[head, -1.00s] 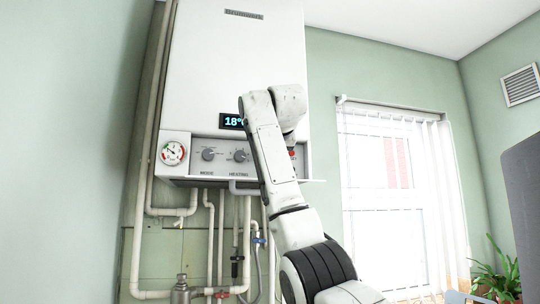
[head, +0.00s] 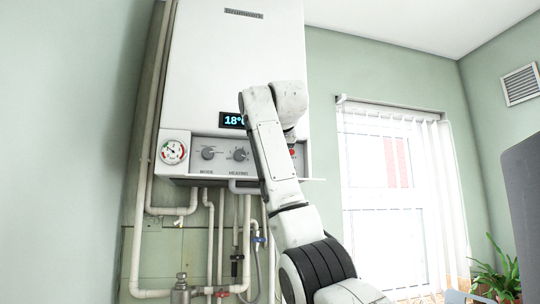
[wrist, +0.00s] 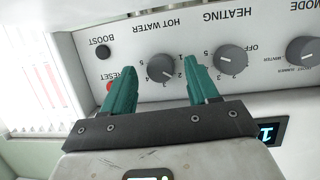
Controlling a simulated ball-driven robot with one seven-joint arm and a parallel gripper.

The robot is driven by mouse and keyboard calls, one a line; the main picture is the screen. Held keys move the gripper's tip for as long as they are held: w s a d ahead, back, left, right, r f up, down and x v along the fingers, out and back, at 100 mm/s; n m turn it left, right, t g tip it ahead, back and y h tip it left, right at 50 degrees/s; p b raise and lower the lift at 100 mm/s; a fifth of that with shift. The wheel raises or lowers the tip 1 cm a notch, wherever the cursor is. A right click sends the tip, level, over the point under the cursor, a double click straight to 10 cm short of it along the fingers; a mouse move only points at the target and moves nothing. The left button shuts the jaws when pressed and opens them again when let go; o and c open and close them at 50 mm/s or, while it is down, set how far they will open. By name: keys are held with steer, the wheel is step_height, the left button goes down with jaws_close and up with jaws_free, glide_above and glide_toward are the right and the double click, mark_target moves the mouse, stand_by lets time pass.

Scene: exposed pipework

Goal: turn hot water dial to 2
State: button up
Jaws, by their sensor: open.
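The hot water dial (wrist: 161,68) is a round dark grey knob on the boiler's pale panel, upside down in the wrist view. A pale pointer line shows on its face, but I cannot tell which number it marks. Some numbers around it are readable; others are hidden by a finger or too small. My gripper (wrist: 159,63) is open, with one green finger on each side of the dial. I cannot tell if either finger touches it. In the head view my arm hides the dial and the gripper.
The heating dial (wrist: 230,60) sits right of the fingers in the wrist view, with the mode dial (wrist: 302,51) beyond. The boost button (wrist: 103,52) and red reset button (wrist: 110,86) lie left. Pipes (head: 192,210) run below the boiler (head: 235,70). A window (head: 390,200) is to the right.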

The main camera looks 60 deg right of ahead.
steer(key=b+v, duration=0.3)
steer(key=v, duration=0.7)
stand_by(0.3)
